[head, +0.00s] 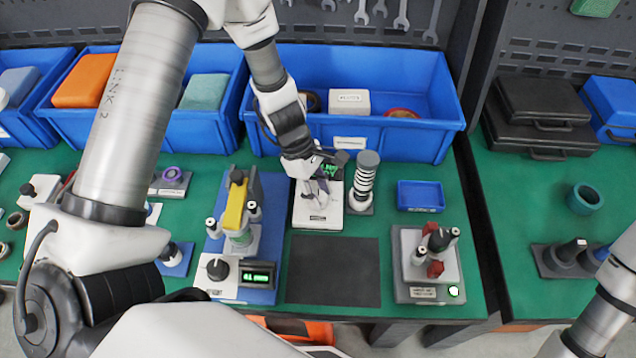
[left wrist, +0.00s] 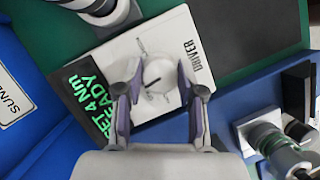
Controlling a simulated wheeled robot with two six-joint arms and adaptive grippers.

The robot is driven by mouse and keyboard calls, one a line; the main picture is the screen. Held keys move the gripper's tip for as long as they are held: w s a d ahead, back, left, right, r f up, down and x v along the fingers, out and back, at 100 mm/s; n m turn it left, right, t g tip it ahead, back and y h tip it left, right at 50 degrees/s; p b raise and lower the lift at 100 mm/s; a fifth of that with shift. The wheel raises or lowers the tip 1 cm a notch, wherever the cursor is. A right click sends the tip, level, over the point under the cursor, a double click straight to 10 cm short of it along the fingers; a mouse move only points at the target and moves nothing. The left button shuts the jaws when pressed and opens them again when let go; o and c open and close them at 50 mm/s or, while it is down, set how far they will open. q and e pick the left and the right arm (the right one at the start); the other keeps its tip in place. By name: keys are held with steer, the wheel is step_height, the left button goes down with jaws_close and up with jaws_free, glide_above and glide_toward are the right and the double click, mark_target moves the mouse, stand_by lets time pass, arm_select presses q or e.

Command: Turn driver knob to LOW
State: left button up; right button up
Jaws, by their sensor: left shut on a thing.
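The driver unit (head: 318,216) is a white box with a dark screen, standing on the green bench in the head view. In the left wrist view the driver unit (left wrist: 205,62) shows the word DRIVER and green screen text reading about "SET 4 Nm READY". Its round white driver knob (left wrist: 158,72) has a dark pointer line; the setting it points at is too small to read. My left gripper (left wrist: 157,80) is shut on the knob, one finger at each side. In the head view my left gripper (head: 317,190) hides the knob. My right gripper is out of view.
A black-and-white ringed cylinder (head: 364,180) stands close to the right of the driver unit. A blue bin (head: 345,139) is behind it. A blue fixture (head: 262,220) with a yellow clamp is at left. A dark mat (head: 333,272) lies clear in front.

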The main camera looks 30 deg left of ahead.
arm_select(q)
steer(key=shift+m+g+p, duration=0.3)
steer(key=shift+m+p, duration=0.15)
steer(key=shift+m, duration=0.15)
steer(key=o, duration=1.2)
steer(key=shift+c, duration=0.2)
steer(key=shift+w, duration=0.1)
steer(key=v, duration=1.2)
steer(key=shift+d, duration=0.1)
